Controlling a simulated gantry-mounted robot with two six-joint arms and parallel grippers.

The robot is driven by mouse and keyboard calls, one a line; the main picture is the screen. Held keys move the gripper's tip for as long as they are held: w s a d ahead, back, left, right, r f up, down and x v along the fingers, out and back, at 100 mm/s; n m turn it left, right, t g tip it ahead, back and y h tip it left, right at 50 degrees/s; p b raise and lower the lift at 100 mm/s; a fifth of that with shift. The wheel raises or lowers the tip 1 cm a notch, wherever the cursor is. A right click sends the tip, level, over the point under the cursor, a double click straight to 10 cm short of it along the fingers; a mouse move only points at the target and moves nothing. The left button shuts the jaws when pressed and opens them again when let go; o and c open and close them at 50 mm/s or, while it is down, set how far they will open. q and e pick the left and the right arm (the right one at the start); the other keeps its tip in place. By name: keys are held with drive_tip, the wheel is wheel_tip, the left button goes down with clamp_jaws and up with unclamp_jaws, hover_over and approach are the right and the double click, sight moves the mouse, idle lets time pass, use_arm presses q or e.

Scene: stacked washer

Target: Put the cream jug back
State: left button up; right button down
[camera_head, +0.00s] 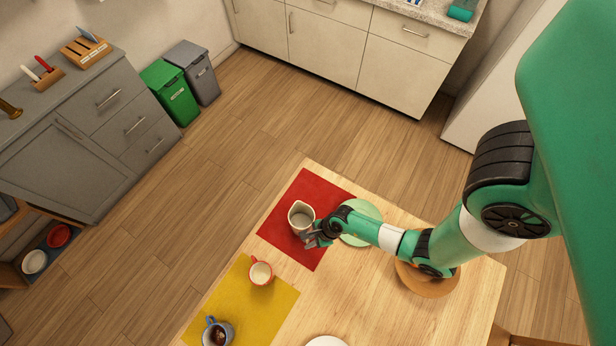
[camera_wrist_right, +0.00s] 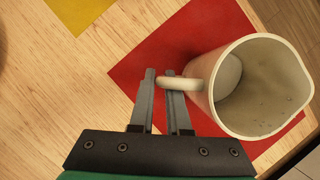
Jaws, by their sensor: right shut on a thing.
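The cream jug (camera_head: 301,216) is an off-white pitcher with an open top, over the left part of the red mat (camera_head: 306,190). It looks close to upright; I cannot tell whether it touches the mat. In the right wrist view the jug (camera_wrist_right: 262,85) fills the right side, with its handle (camera_wrist_right: 182,84) pointing to my fingers. My right gripper (camera_head: 312,239) is shut on the jug's handle; its fingers also show in the right wrist view (camera_wrist_right: 160,76). My left gripper is not in view.
A green plate (camera_head: 362,215) and a round wooden plate (camera_head: 432,283) lie under my arm. A white plate (camera_head: 326,342) shows at the bottom edge.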

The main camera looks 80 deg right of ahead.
drive_tip(key=shift+f, duration=0.2)
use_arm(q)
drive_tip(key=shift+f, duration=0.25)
use_arm(e)
drive_tip(key=shift+f, duration=0.1)
drive_tip(key=c, duration=1.3)
unclamp_jaws()
drive_tip(key=o, duration=0.4)
drive_tip(key=shift+r+p, duration=0.25)
drive_tip(key=shift+p, duration=0.05)
use_arm(q)
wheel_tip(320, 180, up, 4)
drive_tip(key=p, duration=0.3)
drive_tip(key=shift+p, duration=0.35)
use_arm(e)
drive_tip(key=v, duration=1.1)
drive_tip(key=shift+s+r, duration=0.15)
drive_tip(key=shift+r, duration=0.15)
